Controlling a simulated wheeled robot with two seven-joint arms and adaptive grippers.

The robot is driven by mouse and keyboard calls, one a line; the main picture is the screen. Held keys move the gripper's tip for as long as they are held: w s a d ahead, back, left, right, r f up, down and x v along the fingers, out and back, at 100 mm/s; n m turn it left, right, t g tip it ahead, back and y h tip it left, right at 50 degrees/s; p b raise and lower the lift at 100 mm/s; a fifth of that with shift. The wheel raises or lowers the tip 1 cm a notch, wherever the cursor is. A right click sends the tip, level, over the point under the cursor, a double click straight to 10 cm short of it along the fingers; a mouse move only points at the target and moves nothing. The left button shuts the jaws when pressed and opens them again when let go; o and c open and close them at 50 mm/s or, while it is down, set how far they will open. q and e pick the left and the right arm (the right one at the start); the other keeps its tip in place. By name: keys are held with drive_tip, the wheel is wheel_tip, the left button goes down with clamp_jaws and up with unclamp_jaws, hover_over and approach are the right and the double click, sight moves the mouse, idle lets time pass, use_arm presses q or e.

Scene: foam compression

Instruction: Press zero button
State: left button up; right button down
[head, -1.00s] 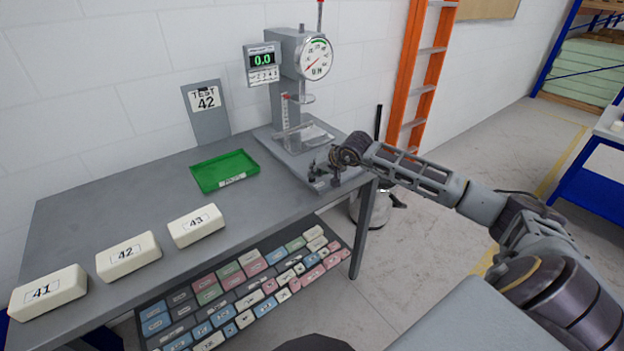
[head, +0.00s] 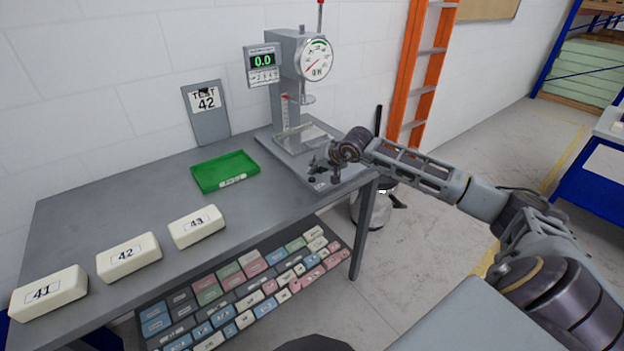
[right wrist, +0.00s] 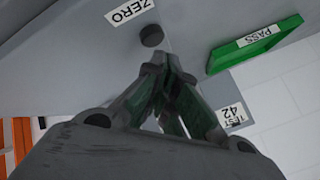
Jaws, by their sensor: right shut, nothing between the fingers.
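The zero button is a small dark round knob (right wrist: 152,36) beside a white label reading ZERO (right wrist: 128,11) in the right wrist view. My right gripper (right wrist: 155,66) is shut and empty, its fingertips pointing toward the button and a little apart from it in the picture. In the head view my right gripper (head: 321,164) hovers low over the front corner of the tester's base. The compression tester (head: 287,100) has a dial and a green display reading 0.0 (head: 262,61). My left gripper is out of view.
A green tray (head: 225,171) marked PASS and a TEST 42 sign (head: 206,115) are left of the tester. White blocks 41 (head: 48,293), 42 (head: 128,257) and 43 (head: 197,227) line the table's front. An orange ladder (head: 425,75) stands behind.

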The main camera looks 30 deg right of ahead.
sight(314, 177)
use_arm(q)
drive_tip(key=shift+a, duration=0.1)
use_arm(e)
drive_tip(key=shift+r, duration=0.1)
drive_tip(key=shift+r, duration=0.65)
drive_tip(key=shift+r+p, duration=0.5)
drive_tip(key=shift+r, duration=0.25)
drive_tip(key=shift+r+p, duration=0.3)
drive_tip(key=shift+r, duration=0.75)
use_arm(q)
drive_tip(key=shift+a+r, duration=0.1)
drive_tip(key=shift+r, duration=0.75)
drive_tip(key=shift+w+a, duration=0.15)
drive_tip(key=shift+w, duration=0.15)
